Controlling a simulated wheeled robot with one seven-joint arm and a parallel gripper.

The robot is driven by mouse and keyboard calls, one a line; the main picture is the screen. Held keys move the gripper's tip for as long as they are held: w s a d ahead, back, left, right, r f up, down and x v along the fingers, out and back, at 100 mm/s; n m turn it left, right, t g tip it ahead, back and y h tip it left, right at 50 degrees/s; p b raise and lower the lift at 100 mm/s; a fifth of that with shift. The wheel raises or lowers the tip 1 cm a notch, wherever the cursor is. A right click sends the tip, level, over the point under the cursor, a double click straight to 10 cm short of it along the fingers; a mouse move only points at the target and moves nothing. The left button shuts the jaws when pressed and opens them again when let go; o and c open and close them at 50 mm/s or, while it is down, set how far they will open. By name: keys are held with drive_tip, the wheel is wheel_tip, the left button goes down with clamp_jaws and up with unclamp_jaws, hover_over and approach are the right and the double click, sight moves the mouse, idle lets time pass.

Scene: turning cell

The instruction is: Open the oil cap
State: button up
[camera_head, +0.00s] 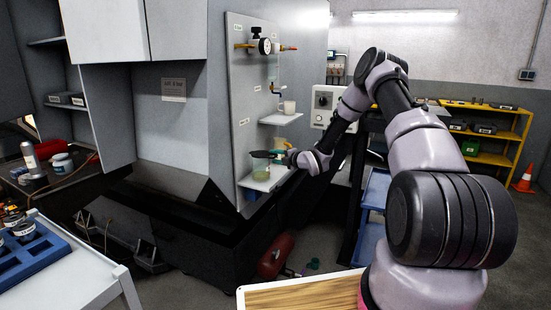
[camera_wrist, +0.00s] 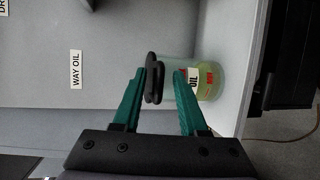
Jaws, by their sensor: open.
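The oil jar (camera_head: 261,173) is a clear jar with yellowish oil, standing on the lower white shelf of the grey panel. In the wrist view, which is turned sideways, the jar (camera_wrist: 208,74) carries a label reading OIL. Its black oil cap (camera_wrist: 154,78) sits on the jar's top end. My gripper (camera_wrist: 160,74) is open, its two green fingers pointing at the jar. The cap shows between the fingertips, and one finger overlaps the jar. I cannot tell if either finger touches it. In the head view my gripper (camera_head: 264,154) is over the jar and hides the cap.
A mug (camera_head: 287,107) stands on the upper shelf (camera_head: 281,119) above my gripper. A gauge with brass fittings (camera_head: 265,46) is higher on the panel. A WAY OIL sign (camera_wrist: 76,69) is on the panel. A red container (camera_head: 276,256) lies on the floor below.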

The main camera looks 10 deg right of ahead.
drive_tip(key=shift+w+a, duration=0.15)
drive_tip(key=shift+w, duration=0.1)
clamp_jaws()
drive_tip(key=shift+s+f, duration=0.1)
drive_tip(key=shift+s+f, duration=0.1)
drive_tip(key=shift+f, duration=0.1)
idle(1.1)
